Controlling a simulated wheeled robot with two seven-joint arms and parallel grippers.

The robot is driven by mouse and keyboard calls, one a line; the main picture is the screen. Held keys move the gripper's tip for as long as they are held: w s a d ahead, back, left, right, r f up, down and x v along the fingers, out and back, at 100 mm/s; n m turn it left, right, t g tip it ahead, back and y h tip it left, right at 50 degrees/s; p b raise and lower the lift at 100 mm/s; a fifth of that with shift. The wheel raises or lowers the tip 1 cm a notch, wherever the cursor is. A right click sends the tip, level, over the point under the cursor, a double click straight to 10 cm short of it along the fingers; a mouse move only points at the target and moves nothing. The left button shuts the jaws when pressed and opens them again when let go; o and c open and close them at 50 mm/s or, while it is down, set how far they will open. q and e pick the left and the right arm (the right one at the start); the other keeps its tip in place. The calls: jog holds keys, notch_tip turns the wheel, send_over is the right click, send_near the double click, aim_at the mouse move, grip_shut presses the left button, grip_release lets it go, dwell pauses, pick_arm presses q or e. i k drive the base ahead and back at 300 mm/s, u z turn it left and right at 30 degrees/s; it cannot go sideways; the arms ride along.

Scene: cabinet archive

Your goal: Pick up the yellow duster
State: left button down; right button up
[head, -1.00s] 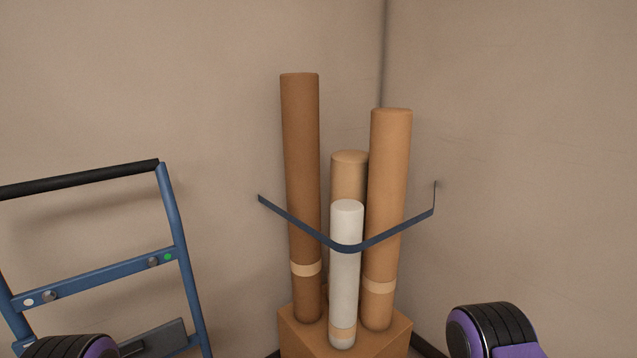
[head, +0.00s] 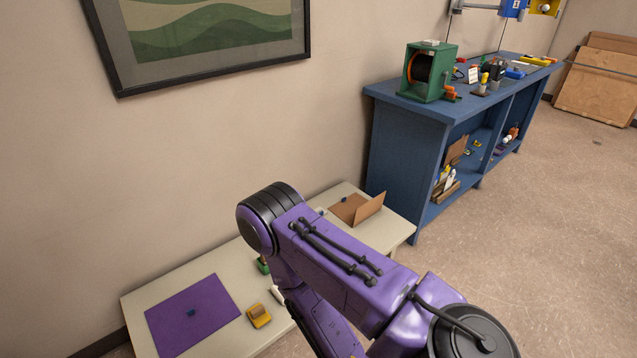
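A small yellow object with a brownish top, which looks like the yellow duster (head: 259,317), lies on the pale table (head: 215,271) in the head view. It sits just right of a purple mat (head: 190,314), near the table's front edge. My purple arm crosses the middle of the view and covers part of the table to the right of the duster. Neither gripper shows in the view.
A white item (head: 277,296) and a green item (head: 263,265), partly hidden by my arm, lie near the duster. An open brown folder or box (head: 358,208) sits at the table's far end. A blue workbench (head: 410,150) stands beyond. Floor at right is clear.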

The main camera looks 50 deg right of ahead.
aim_at(257, 316)
jog(key=u, duration=2.7)
jog(key=k, duration=1.05)
jog(key=z, duration=0.5)
